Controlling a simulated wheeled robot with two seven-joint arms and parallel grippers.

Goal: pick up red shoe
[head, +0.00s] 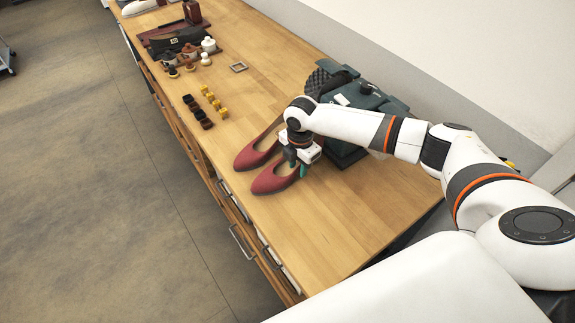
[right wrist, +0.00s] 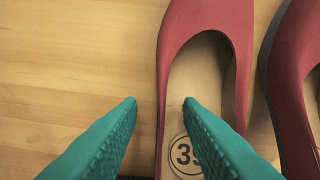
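Two red shoes lie side by side on the wooden counter (head: 300,232) in the head view. The nearer red shoe (head: 270,180) is under my right gripper (head: 298,168); the other red shoe (head: 252,154) lies just beyond it. In the right wrist view, my right gripper's two green fingers (right wrist: 160,104) are open. One fingertip is over the opening of the nearer shoe (right wrist: 184,32), the other over bare wood beside it, so the shoe's side wall lies between them. The second shoe (right wrist: 292,85) is at the right edge. My left gripper is not in view.
A dark green case-like object (head: 350,105) stands behind the shoes, beside my right arm. Small yellow and black pieces (head: 207,104) and a small square frame (head: 238,67) lie farther along the counter. The counter's near end is clear.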

